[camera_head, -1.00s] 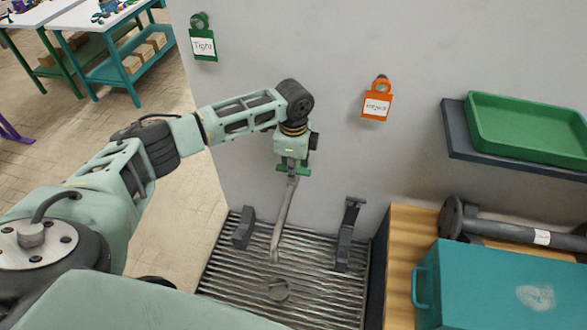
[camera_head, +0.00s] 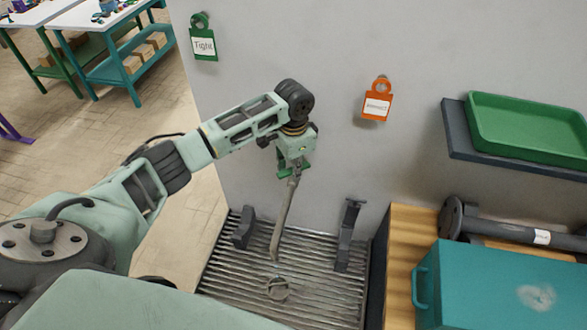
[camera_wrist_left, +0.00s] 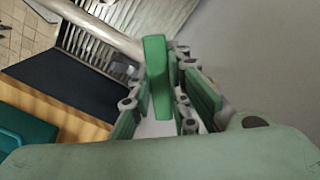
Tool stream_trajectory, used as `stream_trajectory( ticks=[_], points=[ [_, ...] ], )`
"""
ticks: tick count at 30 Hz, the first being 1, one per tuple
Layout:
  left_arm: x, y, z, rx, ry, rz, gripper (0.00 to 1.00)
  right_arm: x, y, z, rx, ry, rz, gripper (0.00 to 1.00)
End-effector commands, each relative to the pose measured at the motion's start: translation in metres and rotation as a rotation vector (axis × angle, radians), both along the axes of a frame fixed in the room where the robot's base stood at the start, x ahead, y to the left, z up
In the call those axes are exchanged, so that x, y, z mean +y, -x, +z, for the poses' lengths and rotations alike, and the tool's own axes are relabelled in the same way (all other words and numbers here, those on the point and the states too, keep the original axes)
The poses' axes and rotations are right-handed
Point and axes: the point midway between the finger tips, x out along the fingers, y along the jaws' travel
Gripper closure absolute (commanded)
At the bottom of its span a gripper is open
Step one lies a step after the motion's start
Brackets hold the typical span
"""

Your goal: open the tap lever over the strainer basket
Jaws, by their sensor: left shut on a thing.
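The tap is a grey spout (camera_head: 283,215) that comes from the wall and slopes down over a ribbed metal drain grate (camera_head: 325,300). Its green lever (camera_wrist_left: 157,75) stands between my left gripper's fingers in the left wrist view. My left gripper (camera_head: 290,173) is shut on the lever at the spout's top end, and its fingers partly hide it. A small round shape (camera_head: 278,289) sits in the grate below the spout mouth. I cannot tell whether it is the strainer basket or whether water runs. My right gripper is not in view.
Two dark brackets, left (camera_head: 243,228) and right (camera_head: 348,232), stand beside the spout. An orange tag (camera_head: 378,104) and a green tag (camera_head: 203,42) hang on the wall. A teal box (camera_head: 500,285) and a green tray (camera_head: 530,125) are at the right.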

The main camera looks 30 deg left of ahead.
Motion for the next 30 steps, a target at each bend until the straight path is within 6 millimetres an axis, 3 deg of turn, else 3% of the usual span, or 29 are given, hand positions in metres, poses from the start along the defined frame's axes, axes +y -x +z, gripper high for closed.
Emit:
stream_trajectory(
  ticks=[18, 30],
  points=[
    [-0.0005, -0.0012, 0.0016, -0.002, 0.002, 0.576, 1.0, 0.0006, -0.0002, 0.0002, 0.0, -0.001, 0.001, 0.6],
    [0.0005, -0.0016, 0.0021, -0.004, 0.001, 0.826, 1.0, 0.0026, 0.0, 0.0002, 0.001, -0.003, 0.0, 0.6]
  ],
)
